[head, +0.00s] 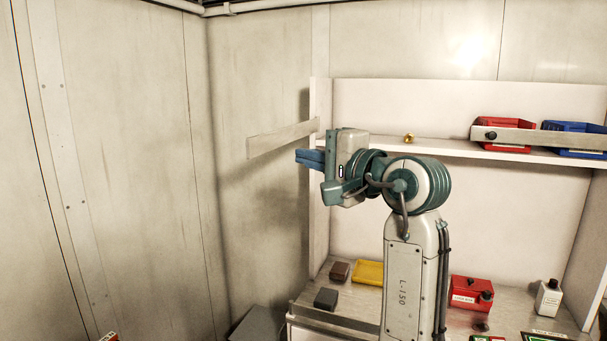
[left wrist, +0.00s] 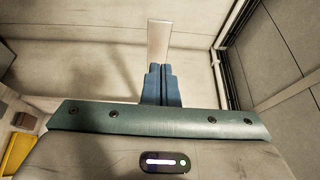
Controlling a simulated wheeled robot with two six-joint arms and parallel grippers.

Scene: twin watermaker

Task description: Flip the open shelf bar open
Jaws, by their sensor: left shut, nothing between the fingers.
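A pale grey bar (head: 282,138) sticks out to the left from the left post of the shelf (head: 455,150), away from the shelf's front. In the left wrist view the bar (left wrist: 159,38) shows just beyond my fingertips; whether they touch it I cannot tell. My left gripper (head: 308,158) is shut and empty, its blue fingers pointing left just below the bar near the post. The closed fingers also show in the left wrist view (left wrist: 161,85). A second bar (head: 550,138) with a black knob lies across the shelf's right part. My right gripper is not in view.
A red bin (head: 505,122) and a blue bin (head: 575,126) stand behind the right bar. A small brass piece (head: 409,138) is at the shelf edge. Below, the counter holds a yellow tray (head: 368,272), a red box (head: 470,290) and a white bottle (head: 548,298). Wall encloses the left.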

